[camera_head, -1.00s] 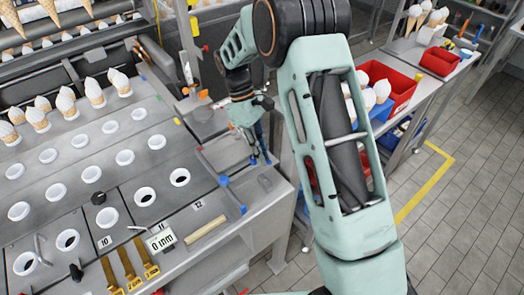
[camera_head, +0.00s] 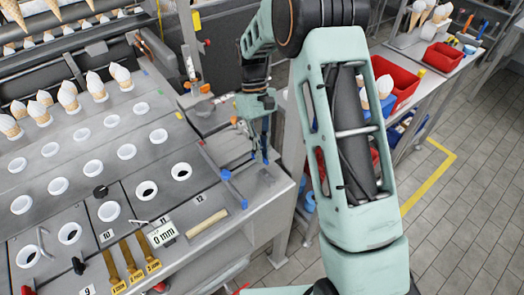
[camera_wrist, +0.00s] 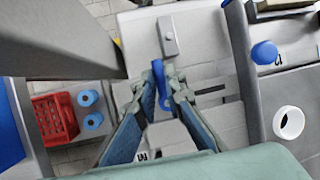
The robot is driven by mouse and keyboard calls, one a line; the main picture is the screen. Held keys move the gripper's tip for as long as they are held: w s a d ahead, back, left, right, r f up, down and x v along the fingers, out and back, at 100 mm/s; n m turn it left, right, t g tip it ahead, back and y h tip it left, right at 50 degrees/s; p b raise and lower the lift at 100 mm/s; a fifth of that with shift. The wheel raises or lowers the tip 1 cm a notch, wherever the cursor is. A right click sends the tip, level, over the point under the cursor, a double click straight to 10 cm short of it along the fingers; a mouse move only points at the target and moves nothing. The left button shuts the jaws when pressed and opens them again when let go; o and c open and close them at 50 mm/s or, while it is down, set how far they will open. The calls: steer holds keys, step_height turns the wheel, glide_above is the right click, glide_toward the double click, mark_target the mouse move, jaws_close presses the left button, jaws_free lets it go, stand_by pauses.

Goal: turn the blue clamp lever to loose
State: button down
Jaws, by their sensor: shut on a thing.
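The blue clamp lever (camera_wrist: 158,80) shows in the wrist view as a narrow upright blue piece between my fingertips. My gripper (camera_wrist: 161,92) is shut on it, with a finger at each side. The lever's lower part is partly hidden by the fingers. A grey block with a small knob (camera_wrist: 170,36) lies just beyond the lever. In the head view my gripper (camera_head: 260,150) points down at the right end of the grey bench, and the lever cannot be told apart from my blue fingers there.
A blue knob (camera_head: 226,175) on a bar stands left of my gripper; a blue knob also shows in the wrist view (camera_wrist: 264,53). White cups (camera_head: 181,171) fill the bench to the left. A red crate (camera_wrist: 55,118) is below, off the bench. The floor at right is clear.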

steer(key=shift+r, duration=0.1)
steer(key=c, duration=2.3)
jaws_free()
steer(key=v, duration=1.2)
